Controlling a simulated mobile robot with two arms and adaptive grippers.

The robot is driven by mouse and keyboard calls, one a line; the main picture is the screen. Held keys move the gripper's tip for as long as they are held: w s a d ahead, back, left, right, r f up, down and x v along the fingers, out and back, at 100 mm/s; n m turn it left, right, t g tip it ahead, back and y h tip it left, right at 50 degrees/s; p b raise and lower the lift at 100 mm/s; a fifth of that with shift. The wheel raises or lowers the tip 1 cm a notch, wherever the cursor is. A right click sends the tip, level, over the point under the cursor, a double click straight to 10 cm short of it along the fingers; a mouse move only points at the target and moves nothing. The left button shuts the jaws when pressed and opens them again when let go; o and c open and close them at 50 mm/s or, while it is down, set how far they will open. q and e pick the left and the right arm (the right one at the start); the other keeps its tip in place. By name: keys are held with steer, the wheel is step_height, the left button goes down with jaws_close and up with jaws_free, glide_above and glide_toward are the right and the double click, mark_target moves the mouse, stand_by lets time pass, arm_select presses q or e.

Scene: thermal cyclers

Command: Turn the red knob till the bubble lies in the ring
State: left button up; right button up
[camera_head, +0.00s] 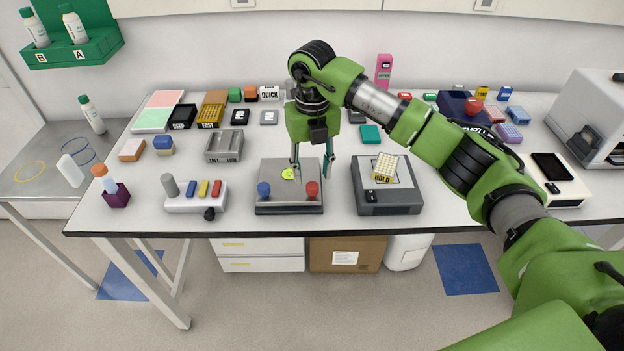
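The levelling plate (268,172) is a grey flat device near the front edge of the table. A red knob (312,188) stands at its front right and a blue knob (264,190) at its front left. A yellow-green bubble level (288,174) lies between and behind the knobs; the bubble and ring are too small to place exactly. My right gripper (311,176) hangs over the plate, fingers pointing down and spread apart. The red knob lies near its right finger, and I cannot tell whether they touch. My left gripper is not in view.
A grey device with a yellow-labelled block (384,168) stands right of the plate. A white block with coloured buttons (196,196) stands left. A metal tray (225,146) and several small boxes lie behind. The table's front edge is close to the plate.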

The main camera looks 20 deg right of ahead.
mark_target(312, 185)
step_height(312, 185, down, 5)
steer(key=shift+r+p, duration=0.2)
steer(key=shift+p, duration=0.35)
steer(key=shift+f, duration=0.35)
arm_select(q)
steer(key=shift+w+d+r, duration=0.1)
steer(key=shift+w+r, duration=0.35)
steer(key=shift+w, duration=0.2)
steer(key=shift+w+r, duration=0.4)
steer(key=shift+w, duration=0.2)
arm_select(e)
jaws_close()
